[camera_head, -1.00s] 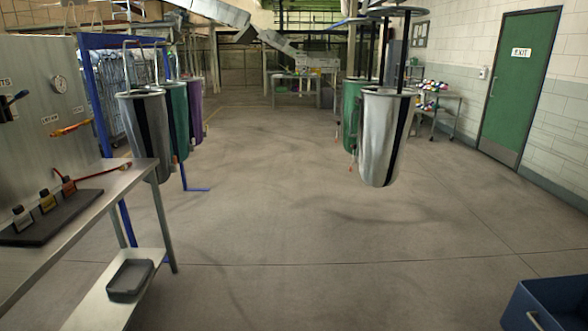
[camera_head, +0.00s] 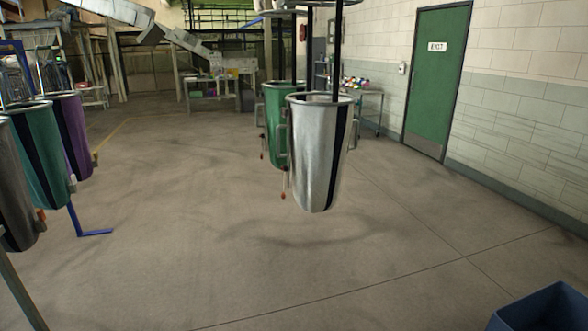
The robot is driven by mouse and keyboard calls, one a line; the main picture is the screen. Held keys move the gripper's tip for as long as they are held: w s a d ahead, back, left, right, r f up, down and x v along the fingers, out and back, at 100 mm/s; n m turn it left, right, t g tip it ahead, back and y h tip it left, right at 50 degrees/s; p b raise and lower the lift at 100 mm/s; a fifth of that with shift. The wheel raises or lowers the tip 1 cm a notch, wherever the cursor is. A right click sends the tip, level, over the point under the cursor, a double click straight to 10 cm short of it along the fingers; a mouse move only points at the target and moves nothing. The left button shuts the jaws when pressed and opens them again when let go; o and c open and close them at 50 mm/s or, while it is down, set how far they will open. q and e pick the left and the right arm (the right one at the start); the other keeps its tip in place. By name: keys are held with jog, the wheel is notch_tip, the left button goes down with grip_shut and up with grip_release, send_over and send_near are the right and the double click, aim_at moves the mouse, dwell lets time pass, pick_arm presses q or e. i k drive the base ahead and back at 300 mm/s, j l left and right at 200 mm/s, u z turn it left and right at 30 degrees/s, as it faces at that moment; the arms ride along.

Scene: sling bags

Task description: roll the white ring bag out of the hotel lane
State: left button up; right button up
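A silvery-white ring bag (camera_head: 318,155) with a dark vertical stripe hangs upright from an overhead hanger, right of centre. A green bag (camera_head: 274,125) hangs just behind it, partly hidden by it. A red-tipped cord hangs beside each of these two bags. Along the left edge hang a grey-silver bag (camera_head: 14,190), cut off by the frame, a green bag (camera_head: 38,155) and a purple bag (camera_head: 72,135). I cannot tell from any readable sign which row is the hotel lane. Neither of my grippers shows in the head view.
A blue bin (camera_head: 545,310) stands at the bottom right corner. A blue floor foot (camera_head: 92,233) sticks out below the left row. A cart (camera_head: 365,105) with colourful items stands near the green exit door (camera_head: 436,80). The floor (camera_head: 200,230) between the rows is clear.

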aim_at(318, 126)
jog(key=i, duration=0.55)
jog(key=i+l, duration=0.15)
jog(key=i, duration=0.45)
